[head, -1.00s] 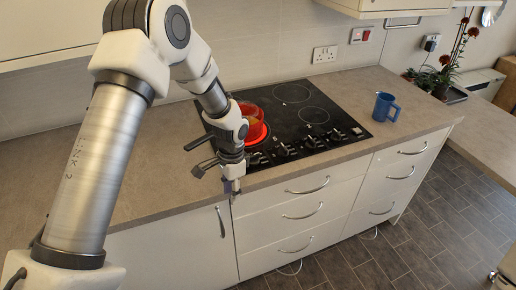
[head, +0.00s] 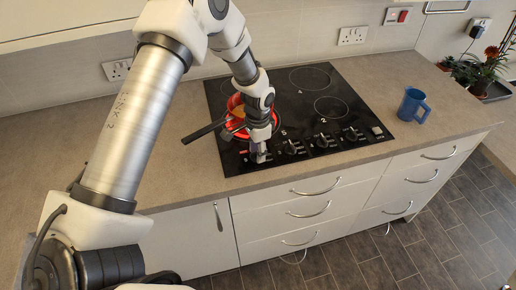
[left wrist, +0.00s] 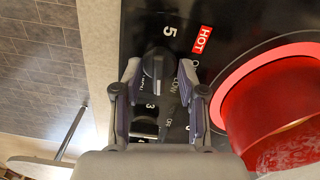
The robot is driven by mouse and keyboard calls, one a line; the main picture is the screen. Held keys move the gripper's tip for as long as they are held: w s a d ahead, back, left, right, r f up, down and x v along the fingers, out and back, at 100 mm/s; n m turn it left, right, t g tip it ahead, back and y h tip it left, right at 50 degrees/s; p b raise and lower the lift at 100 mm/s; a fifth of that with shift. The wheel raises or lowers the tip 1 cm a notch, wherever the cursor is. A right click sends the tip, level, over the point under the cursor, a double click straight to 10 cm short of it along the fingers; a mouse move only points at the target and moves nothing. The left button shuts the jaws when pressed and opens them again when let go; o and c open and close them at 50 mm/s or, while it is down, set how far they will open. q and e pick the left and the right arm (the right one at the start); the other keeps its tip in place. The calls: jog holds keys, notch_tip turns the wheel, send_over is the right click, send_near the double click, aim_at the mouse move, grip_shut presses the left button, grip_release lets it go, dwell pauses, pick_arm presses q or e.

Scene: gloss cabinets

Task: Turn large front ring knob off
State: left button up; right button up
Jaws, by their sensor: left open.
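The black cooktop (head: 290,105) is set in the counter, with a row of dark knobs along its front edge. My left gripper (head: 260,154) points down at the left end of that row. In the left wrist view, the open left gripper (left wrist: 160,75) has one finger on each side of a dark round knob (left wrist: 158,62). Whether the fingers touch it I cannot tell. A glowing red ring (left wrist: 235,95) and a "HOT" label (left wrist: 203,40) show beside it. A red pan (head: 236,112) sits on the ring, partly behind my gripper. My right gripper is not in view.
The pan's black handle (head: 203,132) sticks out left, close to my left wrist. Other knobs (head: 292,146) stand just right of the gripper. A blue mug (head: 413,105) stands right of the cooktop. The counter (head: 170,150) left of it is clear.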

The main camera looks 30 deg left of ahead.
pick_arm(q)
jog(key=shift+w+f, duration=0.1)
jog(key=shift+w, duration=0.2)
jog(key=shift+s, duration=0.25)
jog(key=c, duration=0.4)
jog(key=shift+s+r, duration=0.35)
grip_shut()
jog(key=shift+w, duration=0.1)
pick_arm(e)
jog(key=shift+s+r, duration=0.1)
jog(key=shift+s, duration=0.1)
